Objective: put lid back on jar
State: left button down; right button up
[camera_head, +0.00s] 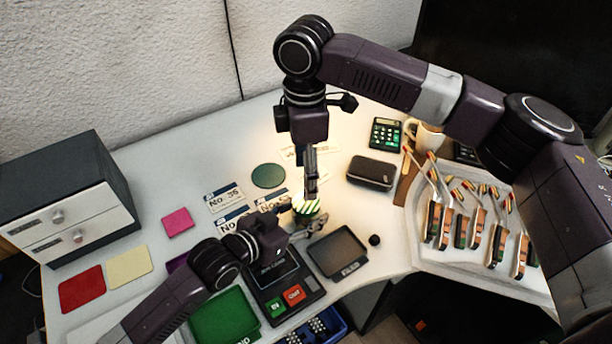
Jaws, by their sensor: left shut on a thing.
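A small round piece with green and cream stripes (307,207) sits near the middle of the desk; it looks like the jar with its lid, but I cannot tell the two apart. My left gripper (308,226) reaches in from the lower left and is shut on the jar at its near side. My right gripper (312,187) points straight down just above the striped top, its narrow fingers close together. I cannot tell whether it touches or holds the lid. Both grippers hide part of the jar.
A dark green disc (268,176) and label cards (225,198) lie to the left. A dark case (371,172), a calculator (386,133) and a mug (428,136) stand to the right. A scale (338,251) and small black knob (375,240) lie in front. Piano parts fill a tray (490,277).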

jog(key=shift+f, duration=4.05)
jog(key=c, duration=1.2)
jog(key=o, duration=1.4)
jog(key=shift+c, duration=0.2)
notch_tip(320, 180, up, 12)
